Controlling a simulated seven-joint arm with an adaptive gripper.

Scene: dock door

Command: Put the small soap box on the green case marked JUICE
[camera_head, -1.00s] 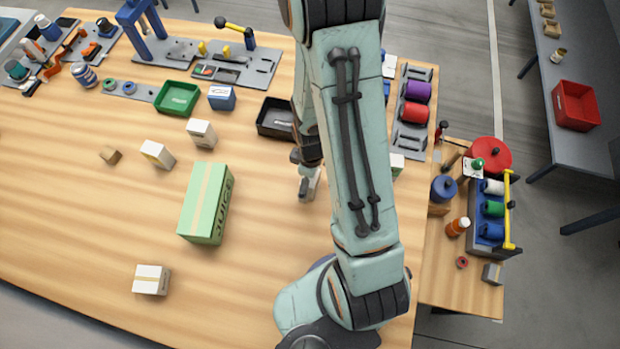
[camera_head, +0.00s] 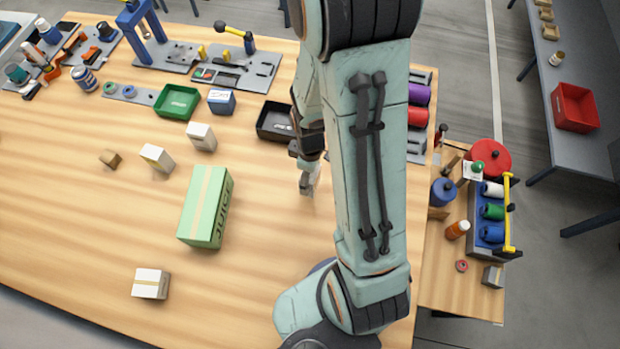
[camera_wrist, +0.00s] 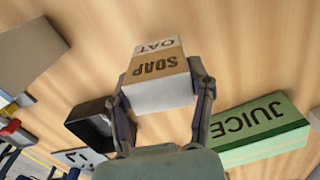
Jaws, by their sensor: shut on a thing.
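The soap box (camera_wrist: 158,85), white and brown with SOAP and OAT lettering, is between the two fingers of my gripper (camera_wrist: 160,92) in the wrist view. My gripper is shut on it. In the head view my gripper (camera_head: 307,182) is right of the green case, and my arm hides most of the soap box. The green case marked JUICE (camera_head: 203,207) lies on the table with a pale tape strip along its top. It also shows in the wrist view (camera_wrist: 258,135), right of my gripper and apart from the soap box.
A black tray (camera_head: 272,121), a green tray (camera_head: 177,102) and a blue box (camera_head: 221,101) stand behind the case. Small cartons (camera_head: 156,157) (camera_head: 201,135) stand near it, and another carton (camera_head: 151,283) lies in front. The table between case and gripper is clear.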

